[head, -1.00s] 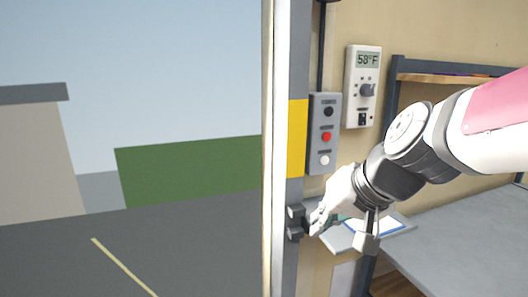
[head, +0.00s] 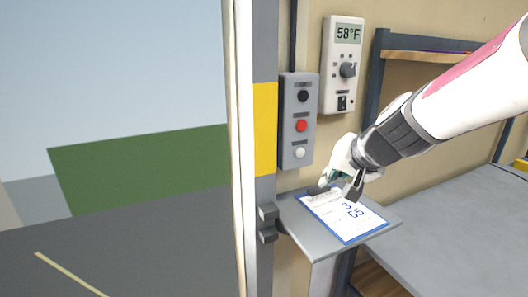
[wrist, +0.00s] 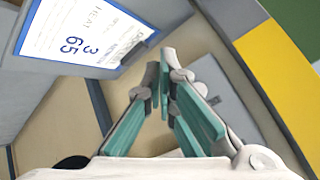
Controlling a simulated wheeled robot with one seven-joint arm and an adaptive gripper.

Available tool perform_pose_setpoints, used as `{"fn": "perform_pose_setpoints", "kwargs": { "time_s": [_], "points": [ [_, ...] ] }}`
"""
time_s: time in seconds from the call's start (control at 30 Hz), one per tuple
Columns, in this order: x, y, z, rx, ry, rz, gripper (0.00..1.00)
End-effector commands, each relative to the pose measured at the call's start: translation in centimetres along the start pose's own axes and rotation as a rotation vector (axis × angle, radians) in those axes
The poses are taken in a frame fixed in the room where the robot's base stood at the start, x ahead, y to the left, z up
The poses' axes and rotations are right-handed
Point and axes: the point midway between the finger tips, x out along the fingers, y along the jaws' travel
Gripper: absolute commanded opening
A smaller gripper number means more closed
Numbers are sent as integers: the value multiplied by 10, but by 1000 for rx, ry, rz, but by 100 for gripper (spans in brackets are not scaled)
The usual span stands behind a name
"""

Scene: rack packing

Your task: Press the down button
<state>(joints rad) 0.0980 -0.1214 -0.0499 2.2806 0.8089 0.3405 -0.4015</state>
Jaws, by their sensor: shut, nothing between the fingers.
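A grey button box (head: 298,80) is fixed to the wall beside the door post in the head view. It has a black button (head: 303,96) at the top, a red button (head: 301,126) in the middle and a white button (head: 300,152) at the bottom. The labels are too small to read. My gripper (head: 324,184) is below and right of the box, apart from the buttons in the picture. In the wrist view its green-padded fingers (wrist: 164,68) are shut with nothing between them.
A thermostat (head: 341,62) reading 58°F hangs right of the box. A clipboard (head: 345,214) lies on a small grey shelf (head: 301,238) below; it also shows in the wrist view (wrist: 80,40). The yellow-banded post (head: 264,130) stands left. A grey table (head: 455,225) is at right.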

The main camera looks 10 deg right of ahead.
Motion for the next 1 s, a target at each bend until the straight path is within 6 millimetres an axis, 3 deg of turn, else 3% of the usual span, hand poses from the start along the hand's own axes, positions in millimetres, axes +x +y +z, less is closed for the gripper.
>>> {"fn": "perform_pose_setpoints", "kwargs": {
  "time_s": [0.27, 0.73, 1.0],
  "points": [
    [7, -6, -5, -2, -3, 0, 0],
    [48, -36, -34, -2, -3, -1, 0],
    [60, -44, -43, -1, -1, -1, 0]
  ]
}}
